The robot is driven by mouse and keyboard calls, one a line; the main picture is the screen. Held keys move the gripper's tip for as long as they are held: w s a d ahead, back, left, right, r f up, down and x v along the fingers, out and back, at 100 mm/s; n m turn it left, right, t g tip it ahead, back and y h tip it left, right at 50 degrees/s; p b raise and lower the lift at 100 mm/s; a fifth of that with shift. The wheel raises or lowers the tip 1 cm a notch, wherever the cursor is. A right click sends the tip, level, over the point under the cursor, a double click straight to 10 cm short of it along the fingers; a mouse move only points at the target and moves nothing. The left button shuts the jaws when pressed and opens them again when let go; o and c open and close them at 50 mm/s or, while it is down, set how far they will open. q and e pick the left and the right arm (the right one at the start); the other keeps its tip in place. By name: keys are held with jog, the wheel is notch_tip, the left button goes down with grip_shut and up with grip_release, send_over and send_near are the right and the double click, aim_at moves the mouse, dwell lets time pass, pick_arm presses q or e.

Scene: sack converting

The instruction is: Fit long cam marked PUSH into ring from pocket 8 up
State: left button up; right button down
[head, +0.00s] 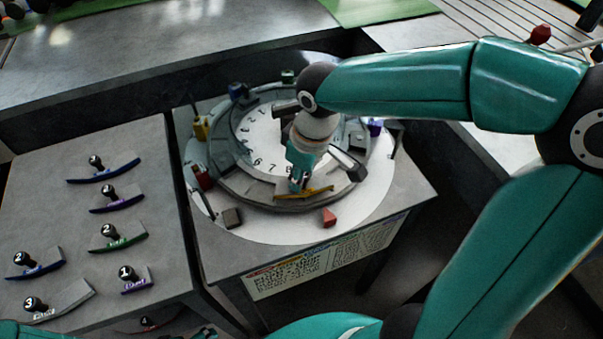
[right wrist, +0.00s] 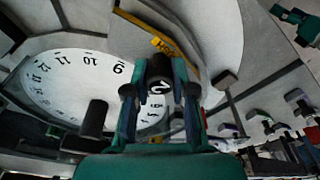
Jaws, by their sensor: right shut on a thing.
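My right gripper (head: 298,183) is low over the front of the grey ring (head: 250,190), near dial marks 7 and 8. In the right wrist view its fingers (right wrist: 160,105) are shut around a dark round knob (right wrist: 158,70). A yellow-edged cam (head: 318,192) lies at the fingertips on the ring's front. In the right wrist view its yellow strip (right wrist: 165,44) carries lettering that looks like PUSH, partly hidden. Whether the cam is fully seated cannot be told.
The left table (head: 75,205) holds several knobbed cams with blue, purple, green and pale edges. Coloured blocks stand around the ring, among them a yellow one (head: 201,127) and a red one (head: 329,217). A printed sign (head: 320,259) hangs on the ring table's front.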

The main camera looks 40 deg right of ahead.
jog(key=shift+f+b, duration=0.35)
jog(key=shift+f, duration=0.1)
jog(key=c, duration=0.9)
grip_release()
jog(key=shift+r, duration=0.1)
notch_tip(320, 180, up, 12)
jog(key=s, duration=0.2)
notch_tip(320, 180, up, 7)
jog(key=p, duration=0.7)
send_over(309, 189)
jog(key=shift+f, duration=0.2)
